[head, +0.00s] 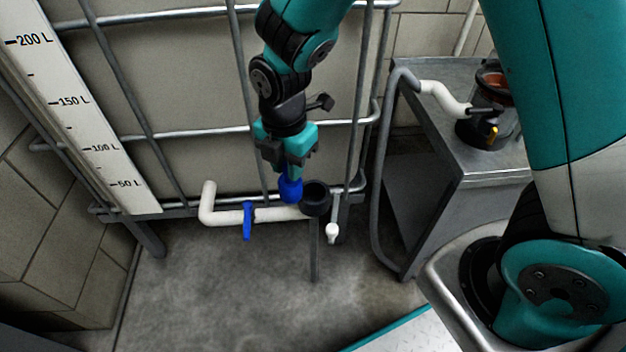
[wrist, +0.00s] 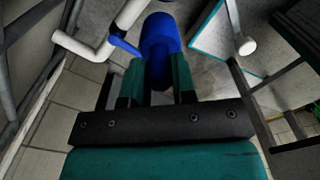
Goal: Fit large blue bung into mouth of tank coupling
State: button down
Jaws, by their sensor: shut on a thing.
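My gripper (head: 291,166) is shut on the large blue bung (head: 291,190), which hangs below the jaws in the head view. In the wrist view the bung (wrist: 160,42) shows between the two fingers of my gripper (wrist: 158,75). The tank coupling (head: 315,197) is a dark, round, upward-facing mouth at the right end of the white pipe. The bung is just left of the coupling in the head view and appears apart from its mouth; the exact height gap cannot be told. In the wrist view the coupling is not clearly seen, with the bung in front.
The white pipe (head: 283,214) carries a blue valve handle (head: 248,221). A small white tap (head: 332,233) hangs right of the coupling. The caged tank (head: 190,100) stands close behind my gripper. A grey metal cart (head: 490,176) with a pump (head: 487,128) stands at right.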

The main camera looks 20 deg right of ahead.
jog(key=w+d+b, duration=0.1)
jog(key=d, duration=0.5)
jog(key=f+b, duration=0.1)
jog(key=f, duration=0.2)
jog(key=f+b, duration=0.2)
jog(key=f, duration=0.2)
jog(key=shift+w+a+f, duration=0.1)
jog(key=shift+w+a, duration=0.05)
jog(key=shift+a, duration=0.05)
jog(key=c, duration=0.9)
grip_release()
jog(key=shift+c, duration=0.2)
